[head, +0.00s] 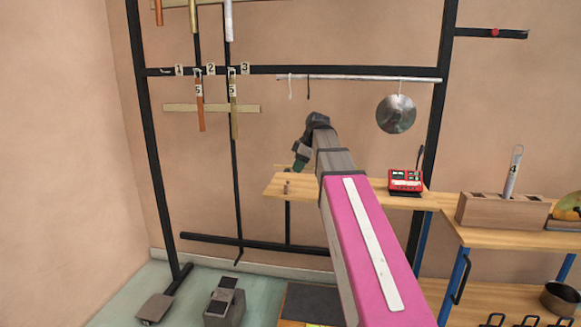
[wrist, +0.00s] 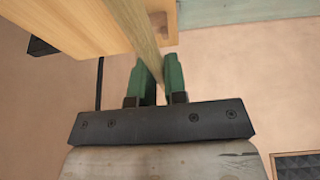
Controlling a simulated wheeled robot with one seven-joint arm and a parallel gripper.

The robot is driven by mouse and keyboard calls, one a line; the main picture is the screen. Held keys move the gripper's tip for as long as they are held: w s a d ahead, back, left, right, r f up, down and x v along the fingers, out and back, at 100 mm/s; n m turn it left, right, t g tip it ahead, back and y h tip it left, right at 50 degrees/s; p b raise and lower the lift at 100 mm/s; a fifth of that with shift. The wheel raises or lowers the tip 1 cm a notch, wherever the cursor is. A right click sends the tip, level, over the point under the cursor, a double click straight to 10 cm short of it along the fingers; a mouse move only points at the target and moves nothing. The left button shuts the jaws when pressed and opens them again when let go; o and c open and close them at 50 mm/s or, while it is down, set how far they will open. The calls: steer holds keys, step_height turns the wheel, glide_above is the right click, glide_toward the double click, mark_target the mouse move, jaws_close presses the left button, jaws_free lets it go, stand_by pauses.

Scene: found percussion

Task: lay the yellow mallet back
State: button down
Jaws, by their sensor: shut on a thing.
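My gripper (wrist: 158,64) has two green fingers, shut on a flat, pale wooden stick (wrist: 143,35). The stick looks like a mallet handle and runs up out of the wrist view. No yellow mallet head shows, so I cannot confirm that it is the yellow mallet. In the head view my gripper (head: 301,157) hangs at the end of my arm, just above the left end of a wooden shelf (head: 305,184). My arm hides part of the shelf. In the wrist view a wooden board (wrist: 75,22) lies close beside the stick.
Small pegs (head: 286,188) stand on the shelf's left end. A red box (head: 405,181) sits farther right on it. A metal disc (head: 396,114) hangs from a rail above. A wooden block (head: 500,211) holds a tube at the right. Tubes hang from the black frame (head: 300,70).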

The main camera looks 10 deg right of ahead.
mark_target(314, 168)
steer(key=shift+w+d+f, duration=0.4)
steer(key=shift+w+d, duration=0.25)
steer(key=shift+w, duration=0.05)
steer(key=shift+f, duration=0.2)
steer(key=shift+f, duration=3)
steer(key=shift+f, duration=0.3)
steer(key=c, duration=1.1)
jaws_free()
steer(key=v, duration=1)
steer(key=shift+d+r, duration=0.1)
steer(key=shift+r, duration=0.3)
